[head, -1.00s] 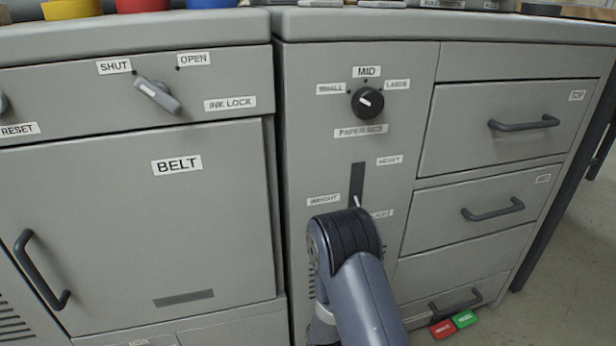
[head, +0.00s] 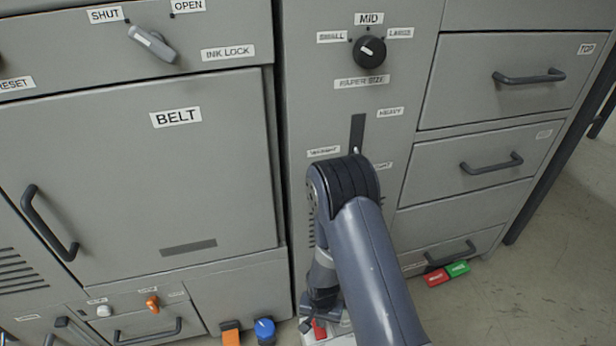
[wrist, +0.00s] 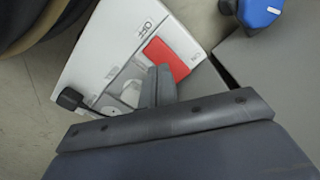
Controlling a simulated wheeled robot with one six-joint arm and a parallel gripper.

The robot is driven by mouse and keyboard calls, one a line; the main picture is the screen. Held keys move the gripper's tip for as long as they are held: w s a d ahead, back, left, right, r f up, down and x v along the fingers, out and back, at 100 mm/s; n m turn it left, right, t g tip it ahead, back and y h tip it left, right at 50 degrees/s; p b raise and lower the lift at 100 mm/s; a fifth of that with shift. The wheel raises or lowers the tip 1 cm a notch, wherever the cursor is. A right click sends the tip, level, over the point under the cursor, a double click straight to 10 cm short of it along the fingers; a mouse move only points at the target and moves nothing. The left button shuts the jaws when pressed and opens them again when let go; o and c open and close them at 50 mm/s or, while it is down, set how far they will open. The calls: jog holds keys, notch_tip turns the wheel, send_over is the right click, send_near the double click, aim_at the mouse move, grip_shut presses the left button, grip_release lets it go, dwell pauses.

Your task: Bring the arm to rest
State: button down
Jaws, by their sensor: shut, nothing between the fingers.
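My arm (head: 365,250) reaches down in front of the grey machine in the head view, its elbow just below the weight lever slot. My gripper (wrist: 158,78) shows in the wrist view with its fingers together and nothing between them. It is over a white power strip (wrist: 90,60) with a red rocker switch (wrist: 174,60) marked OFF and ON. I cannot tell whether the fingertips touch the strip. In the head view the gripper is low at the bottom edge, partly hidden by the arm.
A black plug (wrist: 69,98) sits at the strip's side. A blue object (wrist: 262,12) stands near it. The belt door (head: 150,190) is closed. Drawers (head: 490,160) are at the right. Red (head: 436,278) and green (head: 458,268) blocks lie by them. Open floor (head: 540,290) is at lower right.

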jog(key=shift+r+p, duration=1.25)
jog(key=shift+r, duration=1.1)
jog(key=shift+s, duration=0.1)
